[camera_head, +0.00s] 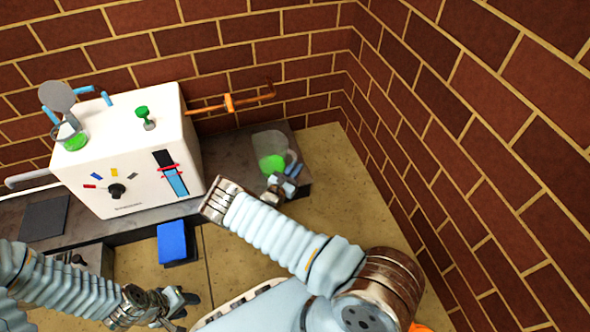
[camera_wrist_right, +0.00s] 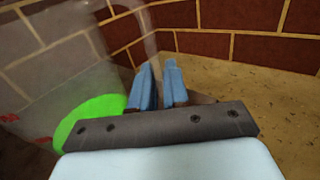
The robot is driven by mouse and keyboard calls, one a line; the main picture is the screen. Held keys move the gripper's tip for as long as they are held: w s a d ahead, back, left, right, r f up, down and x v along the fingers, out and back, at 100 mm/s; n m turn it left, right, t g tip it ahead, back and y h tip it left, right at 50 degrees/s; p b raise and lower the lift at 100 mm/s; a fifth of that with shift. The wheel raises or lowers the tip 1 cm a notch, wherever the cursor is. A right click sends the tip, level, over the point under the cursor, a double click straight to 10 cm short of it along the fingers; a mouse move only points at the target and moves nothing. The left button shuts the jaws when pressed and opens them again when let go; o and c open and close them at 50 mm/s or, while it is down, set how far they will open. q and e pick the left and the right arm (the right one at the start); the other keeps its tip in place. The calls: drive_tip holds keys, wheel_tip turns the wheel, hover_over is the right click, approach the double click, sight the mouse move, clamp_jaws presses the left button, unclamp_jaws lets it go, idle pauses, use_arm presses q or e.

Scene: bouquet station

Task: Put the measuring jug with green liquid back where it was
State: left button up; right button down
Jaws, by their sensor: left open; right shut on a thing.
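The clear measuring jug (camera_head: 267,142) with green liquid (camera_head: 272,163) is at the right end of the grey counter, right of the white machine. It looks upright; I cannot tell whether it rests on the counter. My right gripper (camera_head: 288,182) is shut at the jug's near right side, on what seems to be its handle. In the right wrist view the jug (camera_wrist_right: 60,75) fills the left side, beside the blue fingers (camera_wrist_right: 157,88), its green liquid low (camera_wrist_right: 88,117). My left gripper (camera_head: 180,303) is open and empty at the bottom left.
A white machine (camera_head: 130,185) stands on the grey counter (camera_head: 222,160), with a dish of green liquid (camera_head: 72,138) at its top left. An orange pipe (camera_head: 232,103) runs along the brick wall.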

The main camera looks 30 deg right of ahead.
drive_tip(key=shift+f, duration=0.1)
drive_tip(key=c, duration=1.1)
unclamp_jaws()
drive_tip(key=shift+r, duration=0.25)
drive_tip(key=v, duration=0.6)
drive_tip(key=p+v, duration=0.1)
drive_tip(key=v, duration=0.5)
drive_tip(key=shift+f, duration=0.2)
